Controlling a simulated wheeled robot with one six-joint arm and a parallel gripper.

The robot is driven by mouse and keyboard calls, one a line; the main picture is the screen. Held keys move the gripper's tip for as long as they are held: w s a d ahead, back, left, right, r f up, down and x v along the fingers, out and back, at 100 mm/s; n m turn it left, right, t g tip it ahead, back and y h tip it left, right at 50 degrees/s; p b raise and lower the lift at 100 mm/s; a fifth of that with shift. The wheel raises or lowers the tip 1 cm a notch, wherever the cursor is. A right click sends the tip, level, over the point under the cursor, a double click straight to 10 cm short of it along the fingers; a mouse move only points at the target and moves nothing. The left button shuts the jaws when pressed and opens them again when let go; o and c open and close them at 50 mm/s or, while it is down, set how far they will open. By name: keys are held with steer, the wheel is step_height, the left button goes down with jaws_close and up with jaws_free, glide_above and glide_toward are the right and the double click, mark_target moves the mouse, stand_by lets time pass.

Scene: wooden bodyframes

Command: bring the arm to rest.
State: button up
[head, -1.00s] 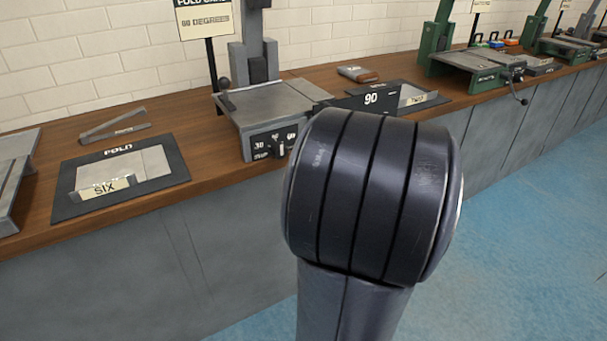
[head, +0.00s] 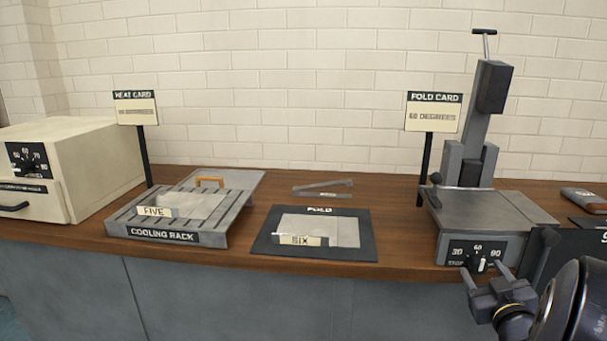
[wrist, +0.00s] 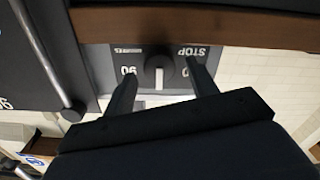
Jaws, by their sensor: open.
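My gripper (head: 484,272) is at the lower right of the head view, in front of the dial panel of the grey folding machine (head: 485,215). Its two fingers are spread and hold nothing. In the wrist view the fingers (wrist: 160,75) stand on either side of the black dial knob (wrist: 159,72), with gaps between them and it. The knob's white mark points down in that upside-down picture, between the 90 and a partly hidden number. Part of my arm fills the lower right corner of the head view.
The wooden counter (head: 400,262) runs across. On it are a cream heater box (head: 80,165), a cooling rack (head: 215,225) with a sheet labelled FIVE, and a dark FOLD tray (head: 262,245) with a sheet labelled SIX. A dark plate stands right of the machine.

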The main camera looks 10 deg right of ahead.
steer(key=shift+w+d, duration=0.1)
steer(key=shift+w, duration=0.4)
steer(key=shift+s, duration=0.1)
